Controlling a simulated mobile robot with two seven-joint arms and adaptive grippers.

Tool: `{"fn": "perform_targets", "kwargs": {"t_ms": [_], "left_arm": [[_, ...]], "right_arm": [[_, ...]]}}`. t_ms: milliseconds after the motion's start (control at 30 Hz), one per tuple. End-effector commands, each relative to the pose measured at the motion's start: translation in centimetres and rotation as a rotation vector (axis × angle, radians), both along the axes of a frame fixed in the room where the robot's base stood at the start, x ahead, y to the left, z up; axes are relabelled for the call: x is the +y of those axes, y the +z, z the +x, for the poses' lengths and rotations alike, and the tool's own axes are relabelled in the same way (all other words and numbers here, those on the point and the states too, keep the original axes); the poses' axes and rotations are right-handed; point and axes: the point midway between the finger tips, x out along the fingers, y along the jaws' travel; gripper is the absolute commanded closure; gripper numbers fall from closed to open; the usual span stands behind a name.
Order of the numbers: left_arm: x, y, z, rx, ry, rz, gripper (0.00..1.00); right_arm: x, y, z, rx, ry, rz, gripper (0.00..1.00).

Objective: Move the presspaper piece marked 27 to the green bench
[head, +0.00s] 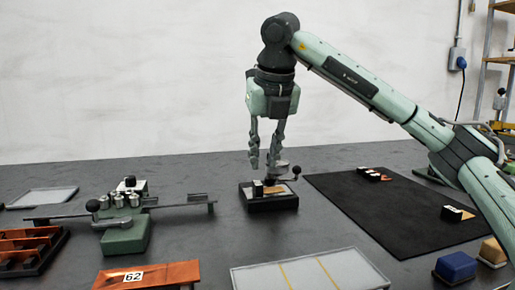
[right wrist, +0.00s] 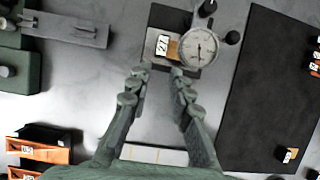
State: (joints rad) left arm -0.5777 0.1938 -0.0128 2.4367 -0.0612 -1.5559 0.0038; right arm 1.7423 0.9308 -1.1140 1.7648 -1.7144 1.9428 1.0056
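A small tan piece (right wrist: 173,49) with a white tag (right wrist: 162,45), which seems to read 27, lies on a black-based dial gauge stand (head: 270,203). In the head view the piece (head: 273,189) shows beside its dark-edged tag. The round dial (right wrist: 199,47) covers part of it in the right wrist view. My right gripper (head: 265,165) points down above the stand, fingers apart and empty; in the right wrist view its fingertips (right wrist: 159,72) lie just short of the piece. The green bench (head: 124,238), with a long steel bar and several metal cylinders, stands to the left. My left gripper is out of view.
A black mat (head: 375,215) on the right holds several small tagged pieces. An orange tray marked 62 (head: 148,275), a dark-and-orange rack (head: 30,247), a pale panel (head: 310,272) and blue (head: 455,267) and yellow blocks line the front. Grey table is clear between bench and stand.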

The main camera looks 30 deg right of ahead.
Motion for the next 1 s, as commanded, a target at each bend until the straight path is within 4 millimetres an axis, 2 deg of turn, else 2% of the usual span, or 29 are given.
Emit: {"fn": "perform_targets", "kwargs": {"t_ms": [167,400,600,933,1000], "left_arm": [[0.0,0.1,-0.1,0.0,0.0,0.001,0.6],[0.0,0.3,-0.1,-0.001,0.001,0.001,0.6],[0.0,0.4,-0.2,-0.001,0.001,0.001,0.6],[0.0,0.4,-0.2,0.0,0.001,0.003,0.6],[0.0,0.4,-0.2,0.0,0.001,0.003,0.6]], "right_arm": [[-0.2,-1.5,0.5,0.002,-0.002,-0.001,0.79],[-0.6,-5.0,1.9,0.004,0.0,-0.002,0.79],[-0.7,-6.8,2.7,0.002,0.0,0.0,0.79],[-0.8,-7.2,2.8,0.001,0.0,-0.001,0.79],[-0.8,-7.2,2.8,0.001,0.0,-0.001,0.85]]}}
